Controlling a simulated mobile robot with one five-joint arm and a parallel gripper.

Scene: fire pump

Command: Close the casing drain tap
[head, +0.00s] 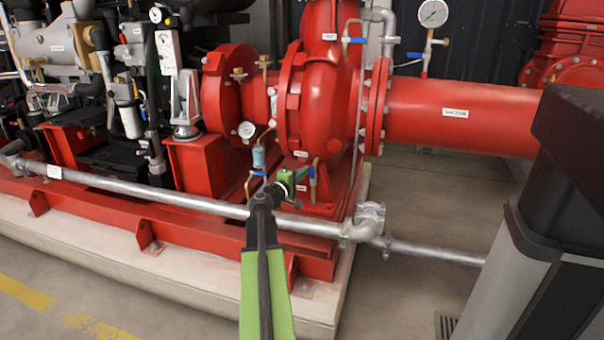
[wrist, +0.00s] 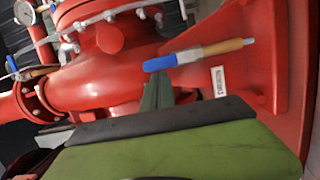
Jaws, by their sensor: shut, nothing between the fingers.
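The drain tap with the blue lever (head: 312,172) is on the lower front of the red pump casing (head: 322,90). In the wrist view its blue lever (wrist: 174,60) lies roughly in line with the silver body and brass pipe (wrist: 226,46). My gripper (head: 288,178) is just left of the tap in the head view. In the wrist view my gripper's green fingertips (wrist: 157,88) are together, just under the blue lever, with nothing between them. I cannot tell whether they touch the lever.
A white label (wrist: 218,81) is on the red support beside the tap. A grey pipe (head: 180,198) crosses low in front of the pump, under my arm. Another blue-handled valve (head: 257,174) hangs left of my gripper. Open floor (head: 430,240) lies to the right.

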